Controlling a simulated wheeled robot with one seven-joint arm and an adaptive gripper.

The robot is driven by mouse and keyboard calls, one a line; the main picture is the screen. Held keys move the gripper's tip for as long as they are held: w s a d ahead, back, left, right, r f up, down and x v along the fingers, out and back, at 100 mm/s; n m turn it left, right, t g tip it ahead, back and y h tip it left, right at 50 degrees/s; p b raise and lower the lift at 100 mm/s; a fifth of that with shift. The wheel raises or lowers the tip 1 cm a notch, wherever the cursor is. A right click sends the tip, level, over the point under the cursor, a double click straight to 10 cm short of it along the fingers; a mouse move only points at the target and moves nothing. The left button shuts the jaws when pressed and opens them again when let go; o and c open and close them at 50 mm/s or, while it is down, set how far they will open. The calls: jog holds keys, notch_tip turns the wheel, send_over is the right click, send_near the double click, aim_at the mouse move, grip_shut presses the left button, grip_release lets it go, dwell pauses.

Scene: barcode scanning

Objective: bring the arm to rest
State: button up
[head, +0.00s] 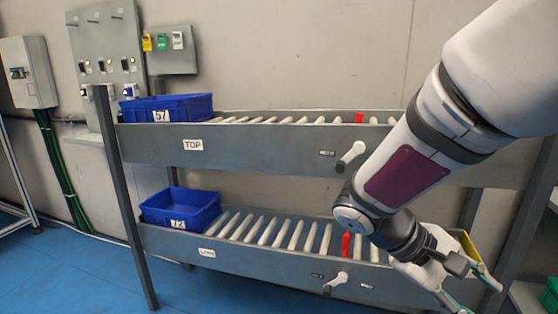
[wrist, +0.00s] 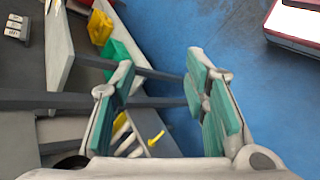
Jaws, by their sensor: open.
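My gripper (head: 468,293) is at the lower right of the head view, in front of the right end of the lower roller shelf. In the wrist view my gripper (wrist: 165,100) shows its two teal-padded fingers wide apart with nothing between them. My arm reaches down from the upper right of the head view, bent at the elbow, and covers the right part of the rack. Beyond the fingers, the wrist view shows grey rack bars and the blue floor.
The two-level roller rack (head: 250,145) holds a blue bin marked 57 (head: 190,106) on top and a blue bin marked 72 (head: 205,207) below. Yellow (wrist: 100,27) and green (wrist: 118,58) items lie left of my fingers. The blue floor (head: 75,270) is clear at front left.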

jog(key=s+a+r+m+t+y, duration=0.2)
jog(key=s+a+y, duration=0.35)
jog(key=s, duration=0.35)
jog(key=s+a+r+m+t+y, duration=0.1)
jog(key=s+a+m+t+y, duration=0.1)
jog(key=s+a+y, duration=0.6)
notch_tip(320, 180, up, 27)
jog(key=s+d+t+h+p, duration=0.1)
jog(key=d+t+h+p, duration=0.1)
jog(key=p, duration=2.3)
jog(key=shift+r+t+h+p, duration=0.2)
jog(key=shift+t+h+p, duration=0.2)
jog(key=shift+t, duration=0.3)
